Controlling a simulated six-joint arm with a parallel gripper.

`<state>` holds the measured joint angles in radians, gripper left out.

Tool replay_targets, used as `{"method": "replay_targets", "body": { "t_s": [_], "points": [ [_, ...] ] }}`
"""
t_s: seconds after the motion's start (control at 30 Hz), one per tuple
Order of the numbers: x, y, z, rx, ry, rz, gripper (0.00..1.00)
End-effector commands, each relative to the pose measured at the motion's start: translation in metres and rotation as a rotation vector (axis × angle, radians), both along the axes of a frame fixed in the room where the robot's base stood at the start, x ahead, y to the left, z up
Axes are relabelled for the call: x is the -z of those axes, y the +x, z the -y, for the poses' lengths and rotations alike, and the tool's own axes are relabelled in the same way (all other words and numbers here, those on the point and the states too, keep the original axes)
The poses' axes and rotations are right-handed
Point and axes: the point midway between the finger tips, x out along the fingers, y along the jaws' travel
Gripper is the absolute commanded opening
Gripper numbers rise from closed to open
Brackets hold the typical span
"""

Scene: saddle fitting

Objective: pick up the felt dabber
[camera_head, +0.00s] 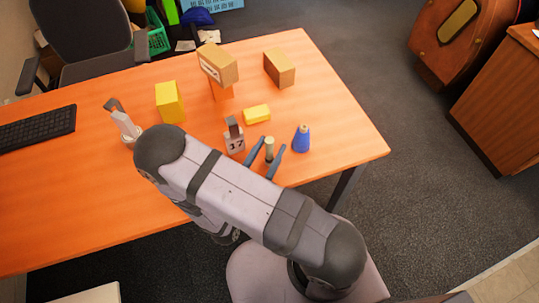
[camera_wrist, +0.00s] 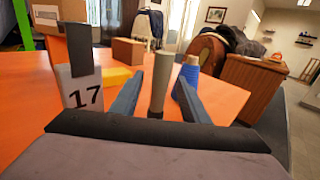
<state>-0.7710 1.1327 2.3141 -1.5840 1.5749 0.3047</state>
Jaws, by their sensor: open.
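A slim beige-grey upright cylinder, which looks like the felt dabber (camera_head: 269,149), stands on the orange table near its front edge. In the wrist view the dabber (camera_wrist: 160,82) is upright between my two blue fingers, with a gap showing on each side. My gripper (camera_head: 272,143) is open around it and not closed on it. The gripper also shows in the wrist view (camera_wrist: 160,77). The dabber's lower end is partly hidden by my gripper's body in the wrist view.
A blue cone-like spool (camera_head: 302,139) stands close right of my fingers. A block marked 17 (camera_head: 235,142) with a dark upright piece stands close left. Behind are a yellow block (camera_head: 257,114) and cardboard boxes (camera_head: 279,68). The table's right end is clear.

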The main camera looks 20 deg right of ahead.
Motion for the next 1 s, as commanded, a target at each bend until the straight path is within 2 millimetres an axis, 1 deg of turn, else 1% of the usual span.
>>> {"method": "replay_targets", "body": {
  "t_s": [0.2,0.23,0.27,0.3,0.37,0.4,0.77,1.0],
  "points": [
    [0.000,0.000,0.000,-0.001,0.000,0.000,0.41],
    [0.000,0.000,0.000,-0.001,0.001,0.001,0.37],
    [0.000,0.000,0.000,-0.001,0.000,0.000,0.29],
    [0.000,0.000,0.000,-0.001,0.000,0.000,0.20],
    [0.000,0.000,0.000,-0.001,0.001,0.001,0.05],
    [0.000,0.000,0.000,-0.001,0.001,0.001,0.00],
    [-0.001,0.000,0.000,-0.001,0.001,0.001,0.00],
    [-0.012,0.001,0.000,-0.001,0.002,0.002,0.00]
  ]
}}
